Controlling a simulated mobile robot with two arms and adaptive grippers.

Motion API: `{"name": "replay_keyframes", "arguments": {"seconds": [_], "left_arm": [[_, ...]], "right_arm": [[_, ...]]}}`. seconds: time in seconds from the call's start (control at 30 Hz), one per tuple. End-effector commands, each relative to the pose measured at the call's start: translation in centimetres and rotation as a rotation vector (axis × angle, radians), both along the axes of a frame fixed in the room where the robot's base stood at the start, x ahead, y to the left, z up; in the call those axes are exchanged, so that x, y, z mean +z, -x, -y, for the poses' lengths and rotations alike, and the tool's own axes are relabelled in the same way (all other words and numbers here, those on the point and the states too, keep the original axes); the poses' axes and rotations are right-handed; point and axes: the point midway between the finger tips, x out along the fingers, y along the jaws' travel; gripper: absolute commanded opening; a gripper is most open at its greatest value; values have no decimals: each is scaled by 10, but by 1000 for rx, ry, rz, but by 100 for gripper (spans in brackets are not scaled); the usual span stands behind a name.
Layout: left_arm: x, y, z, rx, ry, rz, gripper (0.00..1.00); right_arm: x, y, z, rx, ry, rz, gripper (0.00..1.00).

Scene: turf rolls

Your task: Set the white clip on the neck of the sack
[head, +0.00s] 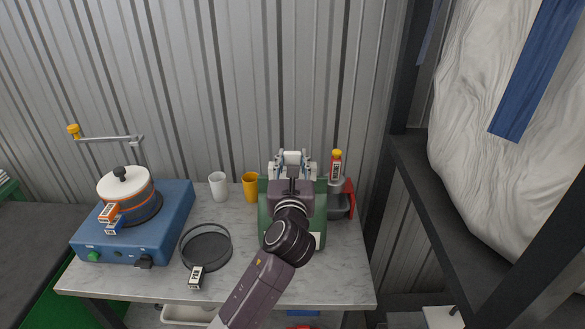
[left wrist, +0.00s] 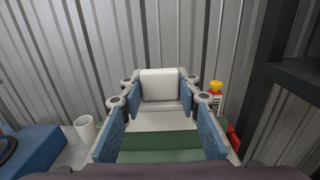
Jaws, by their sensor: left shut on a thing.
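My left gripper (head: 292,160) is raised over the right part of the table. It is shut on a white block-like thing, which looks like the white clip (head: 292,156). In the left wrist view the white clip (left wrist: 160,85) sits between the fingertips, at the far end of the blue finger pads. A large whitish, wrinkled bulk (head: 480,110) with a blue strip fills the upper right of the head view; I cannot tell whether it is the sack. No sack neck can be made out. My right gripper is not in view.
A bottle with a yellow cap (head: 336,165), a yellow cup (head: 250,187) and a white cup (head: 217,187) are nearby. A blue stove (head: 165,230) bears a pot. A dark shelf frame (head: 400,150) stands right.

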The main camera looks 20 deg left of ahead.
Motion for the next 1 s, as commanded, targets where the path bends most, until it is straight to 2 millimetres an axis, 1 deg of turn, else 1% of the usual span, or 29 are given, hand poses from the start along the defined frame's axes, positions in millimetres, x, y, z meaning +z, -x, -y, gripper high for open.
{"name": "replay_keyframes", "arguments": {"seconds": [0.03,0.13,0.3,0.57,0.6,0.73,0.77,1.0], "left_arm": [[-11,0,0,1,2,-4,6],[-23,0,0,1,2,-3,6],[-26,0,0,0,1,0,6],[-30,0,0,0,0,-1,6],[-30,0,0,0,1,-1,31],[-30,0,0,1,1,-1,46],[-30,0,0,1,1,-1,48],[-29,0,0,1,1,-1,48]], "right_arm": [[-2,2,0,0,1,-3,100],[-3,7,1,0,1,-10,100],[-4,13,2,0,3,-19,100],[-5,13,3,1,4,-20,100],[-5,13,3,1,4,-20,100],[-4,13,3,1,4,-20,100],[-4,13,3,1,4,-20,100],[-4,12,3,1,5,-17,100]]}}
